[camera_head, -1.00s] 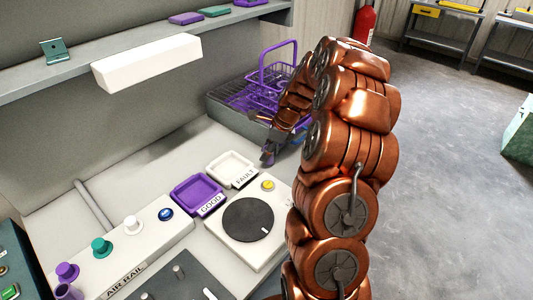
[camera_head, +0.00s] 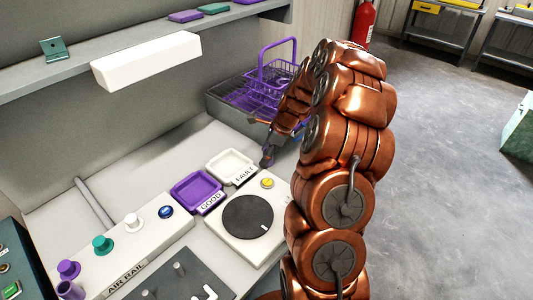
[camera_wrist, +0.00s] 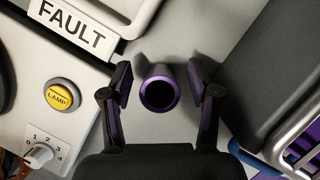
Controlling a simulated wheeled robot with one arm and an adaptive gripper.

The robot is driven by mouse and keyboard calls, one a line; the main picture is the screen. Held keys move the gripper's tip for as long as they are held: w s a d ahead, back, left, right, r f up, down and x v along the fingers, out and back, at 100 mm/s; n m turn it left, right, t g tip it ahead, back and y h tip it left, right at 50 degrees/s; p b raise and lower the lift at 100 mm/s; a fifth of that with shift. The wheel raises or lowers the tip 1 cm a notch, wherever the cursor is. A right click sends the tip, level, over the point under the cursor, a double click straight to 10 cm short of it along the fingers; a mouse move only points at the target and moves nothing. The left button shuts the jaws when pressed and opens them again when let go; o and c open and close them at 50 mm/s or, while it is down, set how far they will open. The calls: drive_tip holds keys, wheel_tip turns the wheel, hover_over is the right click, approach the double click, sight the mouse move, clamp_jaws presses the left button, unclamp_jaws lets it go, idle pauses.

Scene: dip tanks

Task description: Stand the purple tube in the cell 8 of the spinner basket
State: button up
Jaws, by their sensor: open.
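The purple tube (camera_wrist: 160,93) shows in the wrist view with its dark round mouth toward the camera. It stands on the pale bench top. My gripper (camera_wrist: 160,92) is open, with one finger on each side of the tube and a gap visible on both sides. In the head view my gripper (camera_head: 268,157) is low over the bench, right of the FAULT tray; the tube cannot be told apart from the fingers there. A purple wire basket (camera_head: 265,88) with a tall handle stands behind the gripper. Its cell numbers cannot be read.
The grey tank (camera_head: 228,113) with a purple rack is close behind my gripper. The white FAULT tray (camera_head: 231,165), purple GOOD tray (camera_head: 198,190) and black disc unit (camera_head: 247,221) lie left of and in front of it. The air rail (camera_head: 128,245) carries coloured knobs.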

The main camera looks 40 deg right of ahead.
drive_tip(key=b+v, duration=0.3)
drive_tip(key=v, duration=0.9)
drive_tip(key=shift+r, duration=0.2)
